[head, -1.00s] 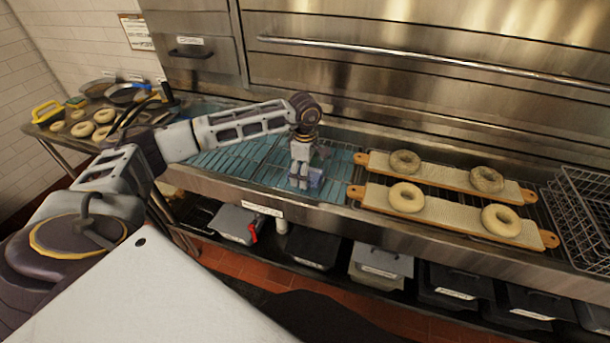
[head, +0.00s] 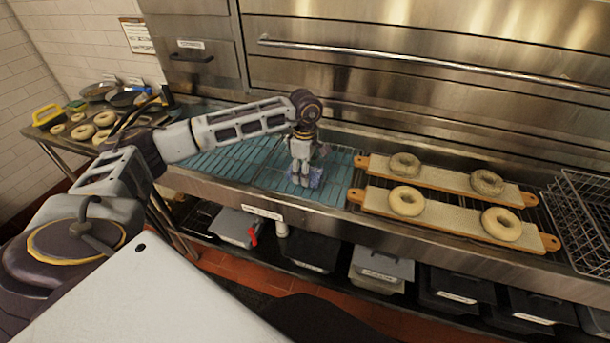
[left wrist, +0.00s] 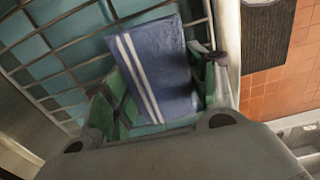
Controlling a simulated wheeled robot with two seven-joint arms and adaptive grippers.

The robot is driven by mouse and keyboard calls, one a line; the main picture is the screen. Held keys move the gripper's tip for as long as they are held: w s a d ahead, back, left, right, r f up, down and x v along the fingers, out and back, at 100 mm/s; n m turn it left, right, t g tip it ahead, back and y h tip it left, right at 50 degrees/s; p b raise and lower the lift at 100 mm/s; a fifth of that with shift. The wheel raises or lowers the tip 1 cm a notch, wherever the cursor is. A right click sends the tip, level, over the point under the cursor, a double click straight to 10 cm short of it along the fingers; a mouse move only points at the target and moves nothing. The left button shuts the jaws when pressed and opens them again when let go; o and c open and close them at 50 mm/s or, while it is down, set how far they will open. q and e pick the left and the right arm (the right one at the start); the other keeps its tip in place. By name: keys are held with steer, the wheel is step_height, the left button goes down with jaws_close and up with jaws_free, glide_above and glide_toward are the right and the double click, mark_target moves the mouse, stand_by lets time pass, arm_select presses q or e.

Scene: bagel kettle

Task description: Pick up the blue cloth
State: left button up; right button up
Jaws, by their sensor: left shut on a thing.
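The blue cloth (head: 316,178) is a small piece at the front edge of the teal-toned rack counter in the head view. In the left wrist view the cloth (left wrist: 180,75) is blue with two white stripes and lies between the green-padded fingers. My left gripper (head: 301,182) points down and is shut on the cloth, at about counter height. In the left wrist view my left gripper (left wrist: 163,88) has a finger on each side of the cloth. Any gap below the cloth cannot be told. My right gripper is not in view.
Two boards (head: 430,210) with bagels lie right of my gripper. Wire baskets (head: 588,215) stand at the far right. The steel oven front (head: 400,85) rises behind the counter. Lidded bins (head: 380,268) sit below. The rack (head: 225,160) left of the gripper is clear.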

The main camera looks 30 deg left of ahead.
arm_select(q)
step_height(320, 180, up, 7)
steer(key=shift+r, duration=0.1)
steer(key=shift+r+b, duration=0.25)
steer(key=shift+b, duration=0.05)
steer(key=shift+r, duration=0.25)
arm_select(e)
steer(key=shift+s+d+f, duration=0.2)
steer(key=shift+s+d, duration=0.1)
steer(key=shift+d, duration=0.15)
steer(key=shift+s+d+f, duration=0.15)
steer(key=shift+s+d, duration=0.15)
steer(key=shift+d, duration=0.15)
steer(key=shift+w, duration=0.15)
arm_select(q)
steer(key=o, duration=0.5)
steer(key=c, duration=0.4)
steer(key=shift+r, duration=0.1)
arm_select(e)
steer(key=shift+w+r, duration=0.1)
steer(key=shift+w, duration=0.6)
